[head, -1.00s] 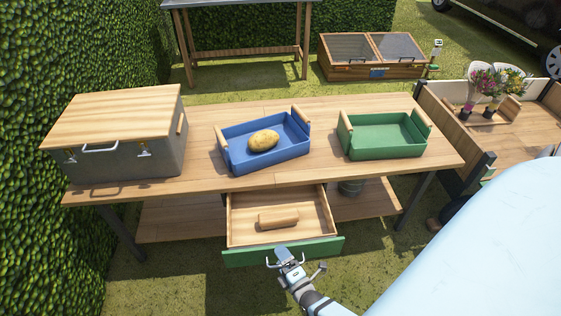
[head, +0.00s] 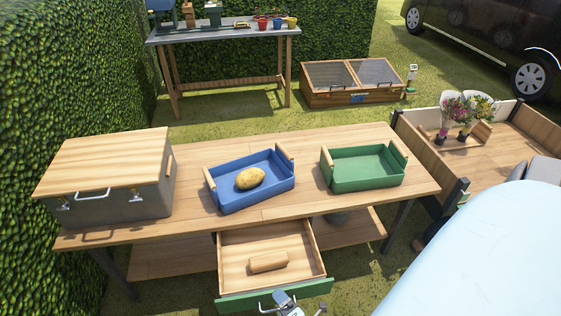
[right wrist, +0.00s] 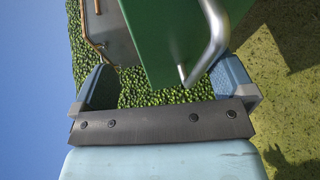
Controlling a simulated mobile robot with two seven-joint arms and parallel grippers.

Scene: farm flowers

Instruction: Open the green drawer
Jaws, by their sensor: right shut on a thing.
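The green drawer (head: 242,299) under the wooden table stands pulled well out; its wooden inside shows, with a small wooden block (head: 268,262) lying in it. My right gripper (head: 287,304) is at the drawer's front, at the lower edge of the head view. In the right wrist view, the green front and its metal handle (right wrist: 216,42) show at the fingers (right wrist: 168,85). The gripper is shut on the handle, though the exact contact is partly hidden. My left gripper is not in view.
On the table (head: 120,233) stand a grey box with a wooden lid (head: 108,180), a blue tray (head: 232,207) holding a potato (head: 249,179), and a green tray (head: 365,180). A hedge (head: 55,70) borders the left side.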

